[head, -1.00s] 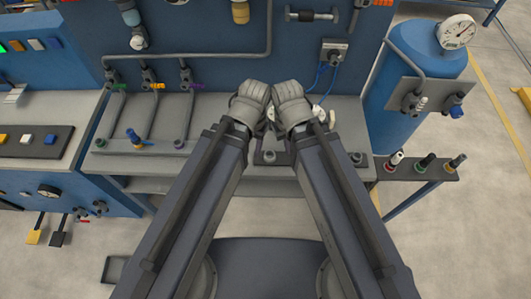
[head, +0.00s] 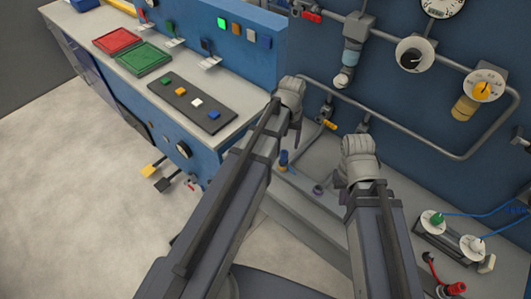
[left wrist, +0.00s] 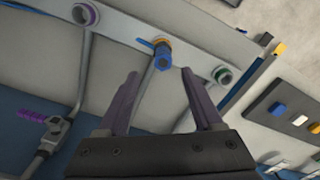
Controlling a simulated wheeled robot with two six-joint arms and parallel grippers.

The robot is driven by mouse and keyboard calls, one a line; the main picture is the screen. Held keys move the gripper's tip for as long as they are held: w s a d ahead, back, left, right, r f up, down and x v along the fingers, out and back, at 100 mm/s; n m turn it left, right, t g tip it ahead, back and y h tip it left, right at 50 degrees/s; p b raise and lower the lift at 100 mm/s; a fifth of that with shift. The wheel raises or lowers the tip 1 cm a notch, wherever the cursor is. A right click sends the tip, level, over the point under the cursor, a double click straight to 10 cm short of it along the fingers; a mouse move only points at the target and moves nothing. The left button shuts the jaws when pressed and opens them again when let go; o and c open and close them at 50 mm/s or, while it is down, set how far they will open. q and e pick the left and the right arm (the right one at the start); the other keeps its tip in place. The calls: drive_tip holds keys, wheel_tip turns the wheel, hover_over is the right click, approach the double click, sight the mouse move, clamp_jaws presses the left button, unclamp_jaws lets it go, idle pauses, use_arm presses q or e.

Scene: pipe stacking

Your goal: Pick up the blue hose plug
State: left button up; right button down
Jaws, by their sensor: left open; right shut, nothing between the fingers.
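The blue hose plug (head: 284,159) stands at the front edge of the grey bench. In the left wrist view the plug (left wrist: 163,57) has an orange ring around it and sits on the light rail, between a purple-ringed port (left wrist: 85,14) and a green-ringed port (left wrist: 222,75). My left gripper (head: 297,126) is open and empty above the plug; in the left wrist view the plug lies just beyond and between its fingertips (left wrist: 160,76). My right gripper (head: 358,160) is shut and empty over the bench to the right; its fingers are mostly hidden.
A grey pipe (head: 420,138) runs along the blue back panel behind the grippers. The left console carries a dark button strip (head: 183,100) plus red (head: 117,40) and green (head: 142,58) trays. A socket block with hoses (head: 450,240) is at right.

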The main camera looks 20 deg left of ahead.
sight(284, 152)
use_arm(q)
drive_tip(key=shift+a+f, duration=0.15)
wheel_tip(284, 152, down, 8)
drive_tip(key=b, duration=0.8)
drive_tip(key=shift+s+a, duration=0.1)
drive_tip(key=shift+s, duration=0.05)
drive_tip(key=shift+r, duration=0.25)
drive_tip(key=shift+c, duration=0.4)
clamp_jaws()
idle(0.6)
